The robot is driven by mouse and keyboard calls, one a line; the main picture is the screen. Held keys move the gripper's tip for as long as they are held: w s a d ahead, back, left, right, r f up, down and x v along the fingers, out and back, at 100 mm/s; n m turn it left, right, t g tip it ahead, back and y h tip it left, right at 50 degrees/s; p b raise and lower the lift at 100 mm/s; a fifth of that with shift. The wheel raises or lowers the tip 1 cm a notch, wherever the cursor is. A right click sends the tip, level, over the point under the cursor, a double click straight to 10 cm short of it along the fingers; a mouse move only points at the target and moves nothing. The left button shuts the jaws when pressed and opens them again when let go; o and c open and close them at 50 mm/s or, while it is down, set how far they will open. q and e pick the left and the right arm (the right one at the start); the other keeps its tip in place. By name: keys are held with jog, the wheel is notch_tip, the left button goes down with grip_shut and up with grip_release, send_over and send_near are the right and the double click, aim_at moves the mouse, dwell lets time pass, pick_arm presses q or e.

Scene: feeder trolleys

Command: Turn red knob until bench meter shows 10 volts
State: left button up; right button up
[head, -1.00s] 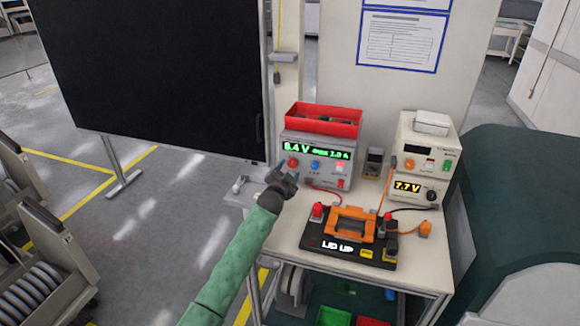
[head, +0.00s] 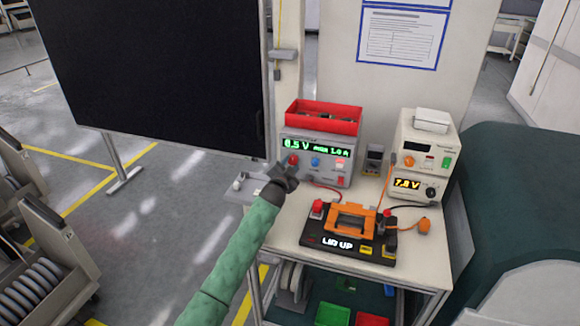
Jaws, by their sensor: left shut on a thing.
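The red knob (head: 293,160) sits at the left of the front of a grey power supply (head: 322,171). The supply's green display (head: 318,148) appears to read 8.5 V, though its first digit is hard to make out. My left gripper (head: 285,170) is at the red knob and shut on it; the gripper hides part of the knob. At the right, a cream instrument (head: 406,150) stands above a meter with a yellow display (head: 407,184) that reads about 7.8 V. My right gripper is not in view.
A red bin (head: 322,120) sits on the supply. In front is a black fixture with a "LID UP" display (head: 338,244), an orange frame (head: 352,219) and a red button (head: 317,207). A blue knob (head: 315,162) is just right of the red one. Cables cross the table.

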pick_arm(q)
jog(key=shift+m, duration=0.3)
jog(key=shift+m+b, duration=0.3)
jog(key=shift+b, duration=0.05)
jog(key=shift+f+m+b, duration=0.1)
jog(key=shift+m+b, duration=0.25)
jog(key=shift+m, duration=2.15)
jog(key=shift+m+b, duration=0.3)
jog(key=shift+m, duration=0.4)
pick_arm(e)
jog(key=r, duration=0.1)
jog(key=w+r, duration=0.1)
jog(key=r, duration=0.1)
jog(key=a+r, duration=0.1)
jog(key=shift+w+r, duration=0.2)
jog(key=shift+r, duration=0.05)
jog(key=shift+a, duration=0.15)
